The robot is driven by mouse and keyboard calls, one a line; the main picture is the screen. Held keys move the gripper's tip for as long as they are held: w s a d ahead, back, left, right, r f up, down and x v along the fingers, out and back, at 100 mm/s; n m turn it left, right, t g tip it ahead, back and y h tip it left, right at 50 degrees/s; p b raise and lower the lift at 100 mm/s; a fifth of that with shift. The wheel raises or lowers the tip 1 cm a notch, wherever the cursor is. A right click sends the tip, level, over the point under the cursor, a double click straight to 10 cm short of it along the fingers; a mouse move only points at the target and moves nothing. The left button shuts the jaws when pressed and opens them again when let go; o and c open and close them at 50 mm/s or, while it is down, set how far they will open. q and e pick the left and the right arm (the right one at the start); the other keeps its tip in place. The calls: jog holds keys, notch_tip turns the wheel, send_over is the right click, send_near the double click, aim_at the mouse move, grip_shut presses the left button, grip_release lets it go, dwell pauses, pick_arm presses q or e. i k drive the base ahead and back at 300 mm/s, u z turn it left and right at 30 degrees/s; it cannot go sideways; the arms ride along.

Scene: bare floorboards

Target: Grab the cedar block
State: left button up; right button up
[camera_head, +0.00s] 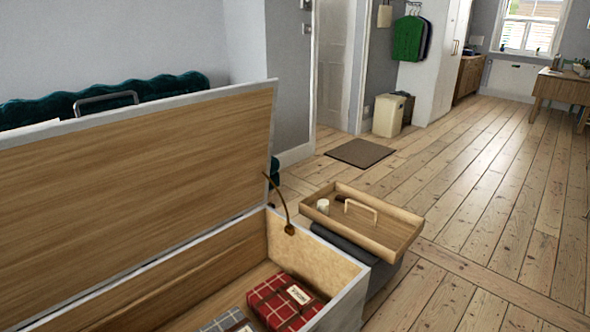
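A large chest (318,270) stands open in front of me, its wood-lined lid (140,175) raised on the left. A thin curved brown strip ends in a small brown piece (289,229) at the chest's inner end wall. I cannot tell whether this piece is the cedar block or part of the chest. A wooden tray (400,232) right of the chest holds a small pale object (323,205) and a small dark object (341,198). Neither can be clearly identified as the cedar block. Neither gripper is in view.
Red plaid (270,300) and grey plaid (228,323) labelled items lie inside the chest. The tray rests on a dark grey support (350,250). A brown mat (360,153) and cream bin (388,116) are beyond. The floorboards (480,200) on the right are clear.

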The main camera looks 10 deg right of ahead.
aim_at(340, 198)
jog(key=z, duration=1.8)
jog(key=i, duration=6.1)
jog(key=u, duration=3.55)
jog(key=i, duration=1.6)
jog(key=u, duration=0.45)
